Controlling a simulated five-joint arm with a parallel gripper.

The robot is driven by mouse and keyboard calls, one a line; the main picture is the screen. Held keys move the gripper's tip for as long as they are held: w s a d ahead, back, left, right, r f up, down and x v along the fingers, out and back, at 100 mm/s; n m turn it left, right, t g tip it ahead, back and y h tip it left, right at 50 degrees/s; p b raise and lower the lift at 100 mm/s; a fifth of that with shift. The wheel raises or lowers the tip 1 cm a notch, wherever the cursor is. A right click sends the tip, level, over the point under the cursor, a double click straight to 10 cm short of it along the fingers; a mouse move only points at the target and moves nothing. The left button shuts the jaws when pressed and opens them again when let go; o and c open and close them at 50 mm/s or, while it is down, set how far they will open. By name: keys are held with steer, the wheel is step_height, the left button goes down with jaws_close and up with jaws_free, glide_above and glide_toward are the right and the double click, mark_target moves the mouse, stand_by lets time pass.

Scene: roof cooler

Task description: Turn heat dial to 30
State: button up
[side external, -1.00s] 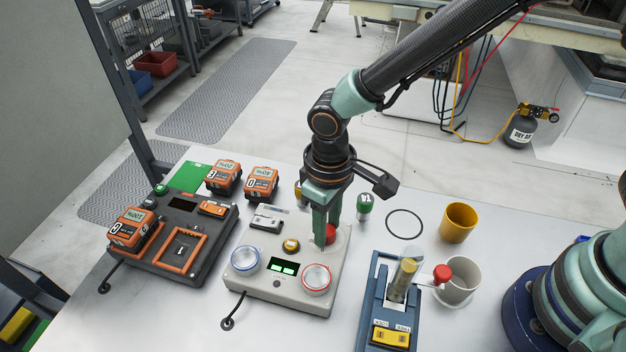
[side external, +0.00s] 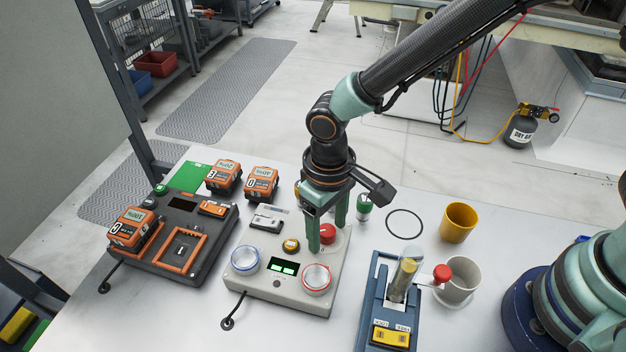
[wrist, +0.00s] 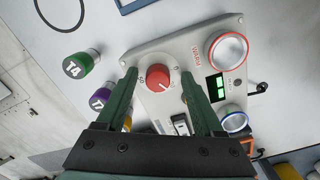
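The red round dial (side external: 327,231) sits on the light grey control box (side external: 262,285), towards its right back edge. In the wrist view the red dial (wrist: 157,77) has a small white mark on its lower right, and "60" and "0" are printed around it. My gripper (side external: 327,240) is pointed down over the box with its green fingers spread. In the wrist view my gripper (wrist: 158,82) has one finger on each side of the dial, with visible gaps. The fingers look apart from the dial, and nothing is held.
The box also bears a red-ringed cup (side external: 317,278), a blue-ringed cup (side external: 246,259), a yellow button (side external: 291,245) and a green display (side external: 284,268). A dark charger (side external: 178,240) is left, a blue fixture (side external: 372,310) right. A green-capped bottle (side external: 364,202) stands behind.

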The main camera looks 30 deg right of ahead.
mark_target(326, 231)
steer(key=shift+w+r, duration=0.1)
steer(key=shift+r, duration=0.2)
step_height(326, 231, up, 12)
steer(key=shift+f, duration=0.2)
stand_by(0.4)
steer(key=s+d+r+m+t, duration=0.1)
steer(key=d+r+m+t, duration=0.1)
steer(key=d, duration=1)
steer(key=s+d+r+m+t, duration=0.1)
steer(key=d+r+t, duration=0.2)
steer(key=d, duration=1)
step_height(326, 231, up, 3)
steer(key=shift+s+d+f+m+t, duration=0.15)
steer(key=shift+s+m+t, duration=0.1)
steer(key=shift+m+t, duration=0.15)
